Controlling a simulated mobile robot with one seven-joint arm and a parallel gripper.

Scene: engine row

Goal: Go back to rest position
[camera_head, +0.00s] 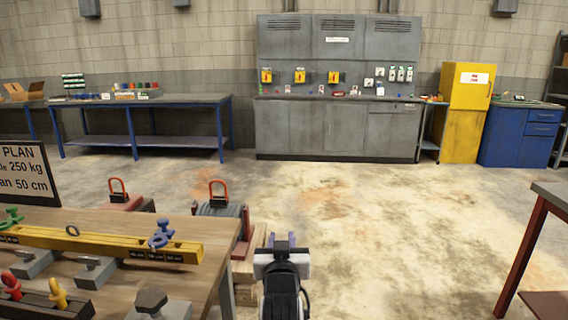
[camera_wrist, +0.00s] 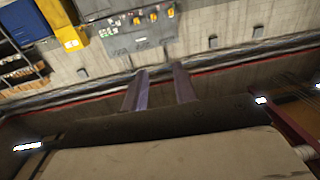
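My gripper (camera_head: 281,240) is at the lower middle of the head view, right of the wooden table's end and above the floor. In the wrist view its two purple-grey fingers (camera_wrist: 160,88) stand apart with nothing between them. It is open and empty. It touches nothing that I can see. The rest position itself is not marked in either view.
The wooden table (camera_head: 120,222) at left carries a yellow bar (camera_head: 100,242), metal weights and coloured eye bolts. A winch-like drum (camera_head: 220,208) and a wooden pallet (camera_head: 248,268) are close left of my gripper. A red-legged table (camera_head: 530,235) stands right. Floor between is clear.

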